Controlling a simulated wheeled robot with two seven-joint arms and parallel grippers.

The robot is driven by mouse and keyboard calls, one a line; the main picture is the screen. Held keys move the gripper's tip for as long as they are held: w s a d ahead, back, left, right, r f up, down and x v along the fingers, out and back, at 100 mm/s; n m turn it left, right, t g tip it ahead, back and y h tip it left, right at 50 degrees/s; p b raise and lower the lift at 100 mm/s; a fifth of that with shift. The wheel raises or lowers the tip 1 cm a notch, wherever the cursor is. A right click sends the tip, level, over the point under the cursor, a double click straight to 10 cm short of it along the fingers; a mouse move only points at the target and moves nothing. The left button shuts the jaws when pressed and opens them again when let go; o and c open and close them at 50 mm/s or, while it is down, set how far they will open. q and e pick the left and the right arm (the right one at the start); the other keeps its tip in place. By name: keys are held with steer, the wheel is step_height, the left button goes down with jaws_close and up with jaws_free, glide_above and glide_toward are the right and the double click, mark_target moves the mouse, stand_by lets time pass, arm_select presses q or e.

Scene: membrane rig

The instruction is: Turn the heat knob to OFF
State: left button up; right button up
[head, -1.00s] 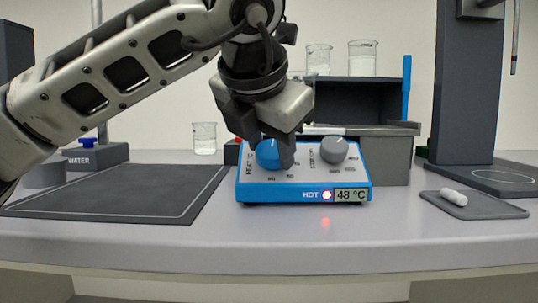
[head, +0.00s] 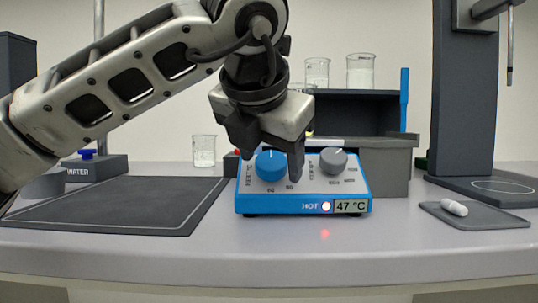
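The hot plate (head: 320,186) stands on the bench with a blue heat knob (head: 271,166) on the left and a grey stir knob (head: 333,160) on the right. The blue knob's white mark points about straight up. A red light beside the word HOT is lit, and the display (head: 350,206) reads 47 °C. My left gripper (head: 270,168) is at the blue knob, one finger on each side. Its fingers look apart and open around the knob; contact is hard to see. The scale print near the knob is partly hidden. My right gripper is out of view.
A dark mat (head: 120,205) lies on the left, with a beaker (head: 204,150) behind it. A grey shelf unit (head: 383,165) holding beakers stands behind the plate. A tray (head: 475,217) with a white capsule-shaped piece (head: 454,207) is at right. The front bench strip is clear.

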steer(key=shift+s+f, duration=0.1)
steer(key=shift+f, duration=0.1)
arm_select(q)
steer(key=p+v, duration=0.3)
steer(key=v, duration=1.3)
steer(key=shift+p, duration=0.3)
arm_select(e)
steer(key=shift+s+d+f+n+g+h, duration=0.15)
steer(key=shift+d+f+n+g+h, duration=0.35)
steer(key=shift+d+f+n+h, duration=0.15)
arm_select(q)
steer(key=shift+f, duration=0.1)
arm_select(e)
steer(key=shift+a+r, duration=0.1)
